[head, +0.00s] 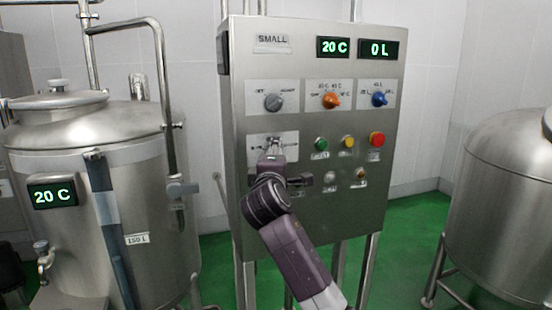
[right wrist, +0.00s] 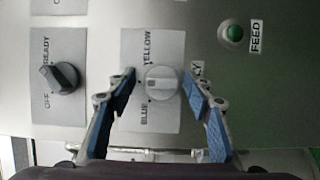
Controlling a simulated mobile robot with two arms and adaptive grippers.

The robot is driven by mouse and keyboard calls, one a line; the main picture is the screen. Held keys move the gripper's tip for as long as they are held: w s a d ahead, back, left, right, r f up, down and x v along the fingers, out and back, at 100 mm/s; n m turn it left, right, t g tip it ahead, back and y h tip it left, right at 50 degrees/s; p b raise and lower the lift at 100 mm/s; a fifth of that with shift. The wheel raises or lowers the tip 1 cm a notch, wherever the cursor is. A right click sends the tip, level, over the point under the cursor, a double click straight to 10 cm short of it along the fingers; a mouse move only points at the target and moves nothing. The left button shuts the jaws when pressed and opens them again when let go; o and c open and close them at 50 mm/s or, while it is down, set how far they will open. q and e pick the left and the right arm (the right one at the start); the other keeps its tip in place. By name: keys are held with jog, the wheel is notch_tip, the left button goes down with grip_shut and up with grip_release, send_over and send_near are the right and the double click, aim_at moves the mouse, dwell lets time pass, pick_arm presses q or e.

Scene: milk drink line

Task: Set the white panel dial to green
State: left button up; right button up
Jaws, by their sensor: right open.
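The white panel dial (right wrist: 161,84) is a round white knob on a pale plate in the right wrist view. The labels YELLOW and BLUE stand beside it, and a third label is partly covered by a finger. I cannot read its pointer setting surely. My right gripper (right wrist: 160,88) is open, with one blue-padded finger on each side of the dial and gaps visible. In the head view my right gripper (head: 273,145) is at the lower left plate of the steel panel (head: 310,205) and hides most of the dial. My left gripper is not in view.
A grey dial (head: 273,102), an orange dial (head: 331,101) and a blue dial (head: 379,99) sit above. Green (head: 321,144), yellow (head: 347,142) and red (head: 377,139) buttons are to the right. Steel tanks stand left (head: 90,135) and right (head: 505,190).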

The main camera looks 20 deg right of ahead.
jog(key=v, duration=1.2)
